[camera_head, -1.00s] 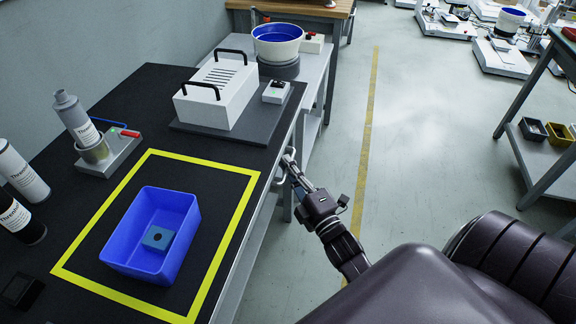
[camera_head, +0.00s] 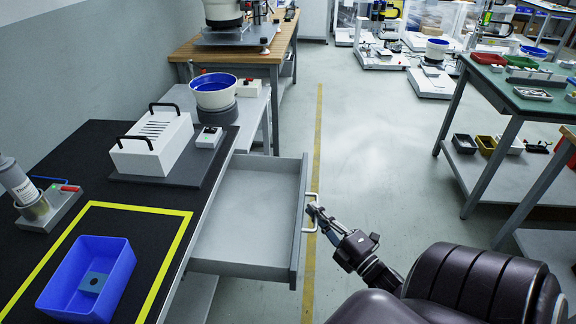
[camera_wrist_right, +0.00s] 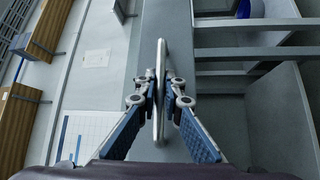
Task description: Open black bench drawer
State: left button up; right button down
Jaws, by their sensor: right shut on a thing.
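The bench drawer (camera_head: 245,215) stands pulled well out from under the black bench top (camera_head: 110,150) in the head view. It is grey, and the part of its inside that shows is empty. Its pale bar handle (camera_head: 312,212) is on the drawer's front face. My right gripper (camera_head: 314,210) is shut on this handle. In the right wrist view the handle (camera_wrist_right: 159,85) runs between the two fingers of my gripper (camera_wrist_right: 160,100). My left gripper is not in view.
A blue bin (camera_head: 88,280) with a blue block sits inside a yellow outline on the bench. A white box (camera_head: 152,145) with black handles stands behind it. A green-topped table (camera_head: 530,95) is at right. Open floor (camera_head: 380,150) lies between.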

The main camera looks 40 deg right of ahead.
jog(key=s+d, duration=0.7)
jog(key=s, duration=0.1)
jog(key=shift+s, duration=0.25)
jog(key=shift+d, duration=0.1)
jog(key=c, duration=2.3)
grip_release()
jog(key=shift+s, duration=0.1)
jog(key=s, duration=0.4)
jog(key=s+f, duration=0.1)
jog(key=s, duration=0.2)
jog(key=s+a, duration=0.1)
jog(key=s, duration=0.3)
jog(key=shift+s+f, duration=0.35)
